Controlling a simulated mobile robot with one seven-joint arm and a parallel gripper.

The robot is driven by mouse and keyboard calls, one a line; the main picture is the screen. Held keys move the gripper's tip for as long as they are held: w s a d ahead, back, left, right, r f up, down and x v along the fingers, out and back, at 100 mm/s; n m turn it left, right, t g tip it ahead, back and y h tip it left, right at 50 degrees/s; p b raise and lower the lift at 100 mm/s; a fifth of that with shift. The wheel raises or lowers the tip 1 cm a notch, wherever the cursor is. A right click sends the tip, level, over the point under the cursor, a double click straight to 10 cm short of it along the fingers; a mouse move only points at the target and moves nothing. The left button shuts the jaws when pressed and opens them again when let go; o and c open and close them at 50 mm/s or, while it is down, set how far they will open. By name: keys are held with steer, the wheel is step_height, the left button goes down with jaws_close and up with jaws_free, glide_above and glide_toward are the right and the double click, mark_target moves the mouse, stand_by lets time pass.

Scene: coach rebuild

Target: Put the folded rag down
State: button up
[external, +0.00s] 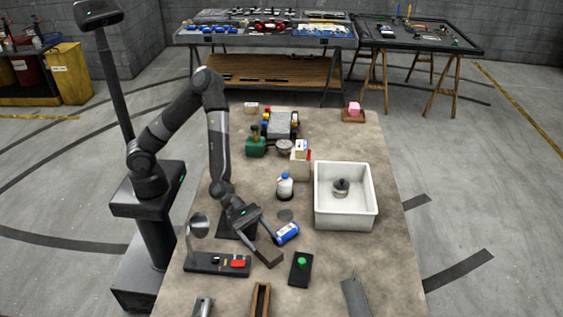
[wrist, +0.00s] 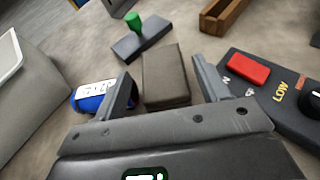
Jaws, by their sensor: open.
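The folded rag appears as a dark grey-brown, block-like bundle (wrist: 165,77) in the wrist view. It lies between the two fingers of my gripper (wrist: 167,88), with a visible gap to the right finger and a narrower one on the left. In the external view the rag (external: 269,258) is low at the worktop, at the end of my gripper (external: 262,240). My gripper is open and points down at the bench. The rag's underside is hidden, so I cannot tell its full contact with the bench.
A blue-and-white can (external: 287,233) lies close beside the gripper. A black panel with a red switch (external: 238,264) is left of the rag, and a green-knobbed black plate (external: 301,262) is right. A wooden tray (external: 260,300) is nearer the camera. A white basin (external: 345,222) stands further right.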

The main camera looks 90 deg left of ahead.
mark_target(266, 247)
steer(key=shift+s+a+f, duration=0.1)
steer(key=shift+s+f, duration=0.1)
steer(key=shift+f, duration=0.85)
steer(key=x, duration=0.5)
steer(key=shift+r, duration=0.15)
steer(key=shift+c, duration=0.2)
steer(key=shift+r, duration=0.1)
steer(key=c, duration=0.8)
